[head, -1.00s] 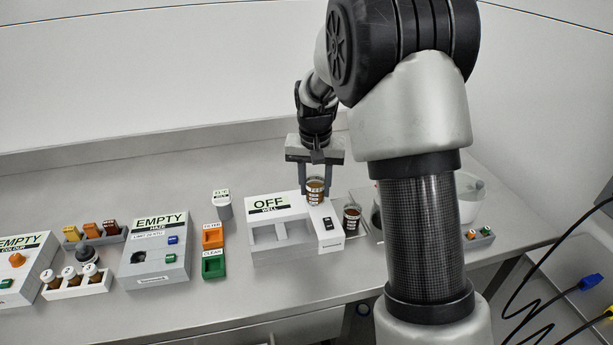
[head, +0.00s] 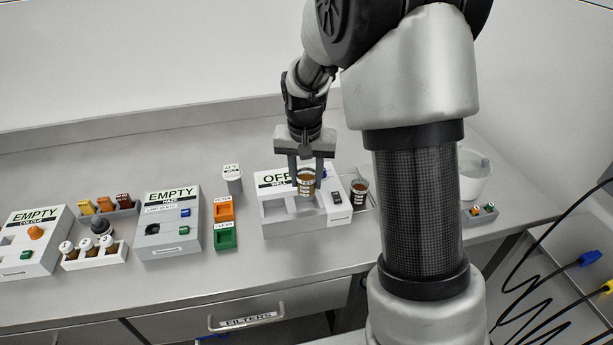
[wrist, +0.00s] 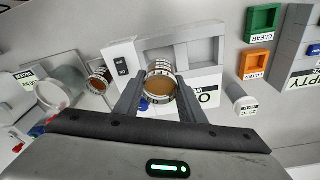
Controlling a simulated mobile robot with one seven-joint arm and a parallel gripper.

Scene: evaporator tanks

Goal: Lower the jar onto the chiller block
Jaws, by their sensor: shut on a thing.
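My gripper (head: 306,178) is shut on a jar (head: 306,188) of amber liquid with a marked band; its fingers are on either side of it. The jar is upright in front of the OFF display of a white unit (head: 290,230) labelled WELL, near its open wells. No unit is legibly marked as a chiller block. In the wrist view the jar (wrist: 160,82) is between the finger ends, with the unit's frame (wrist: 205,48) beyond. I cannot tell how high the jar is above the unit; its underside is hard to see.
A second amber jar (head: 358,192) stands right of the unit. A grey lidded pot (head: 232,178) and the orange FILTER and green CLEAR trays (head: 225,236) are to its left. A white bowl (head: 478,182) is further right. The bench front is clear.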

